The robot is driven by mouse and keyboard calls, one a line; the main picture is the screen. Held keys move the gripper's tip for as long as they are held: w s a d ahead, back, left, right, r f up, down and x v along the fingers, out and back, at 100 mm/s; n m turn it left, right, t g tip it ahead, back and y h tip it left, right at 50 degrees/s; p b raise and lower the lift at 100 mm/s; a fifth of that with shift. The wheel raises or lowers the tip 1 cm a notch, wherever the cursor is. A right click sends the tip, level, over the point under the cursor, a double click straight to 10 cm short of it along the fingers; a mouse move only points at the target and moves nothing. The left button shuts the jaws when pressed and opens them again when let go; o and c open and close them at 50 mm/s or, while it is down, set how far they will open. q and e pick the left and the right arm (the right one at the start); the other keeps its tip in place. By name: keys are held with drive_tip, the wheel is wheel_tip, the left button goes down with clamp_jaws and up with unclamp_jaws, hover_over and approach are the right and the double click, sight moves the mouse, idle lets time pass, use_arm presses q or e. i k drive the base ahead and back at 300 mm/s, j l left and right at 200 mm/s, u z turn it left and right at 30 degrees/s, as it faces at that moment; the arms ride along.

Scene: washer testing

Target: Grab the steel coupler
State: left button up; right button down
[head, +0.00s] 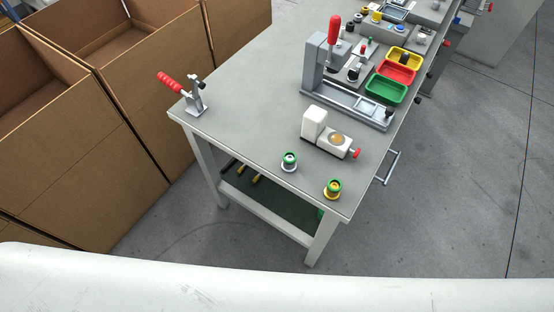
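A small silver, steel-looking coupler (289,166) with a green ring stands upright near the front edge of the grey workbench (245,125). A similar brass-yellow coupler (332,194) with a green ring stands to its right, closer to the bench corner. The two are apart, and nothing covers either one. Neither of my grippers shows in the head view.
A white device with a round brass-coloured face (312,122) stands behind the couplers. A red-handled clamp (197,103) is at the left corner. A red-lever press (318,75) and coloured trays (397,72) stand farther back. Cardboard boxes (110,110) flank the left. Bench space left of the couplers is clear.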

sight(286, 167)
drive_tip(key=j+z, duration=0.1)
drive_tip(key=z, duration=1.2)
drive_tip(key=j+z, duration=0.45)
drive_tip(key=k+j+z, duration=0.15)
drive_tip(key=j+z, duration=0.3)
drive_tip(key=k+j+z, duration=0.15)
drive_tip(key=j+z, duration=0.3)
drive_tip(key=j, duration=0.1)
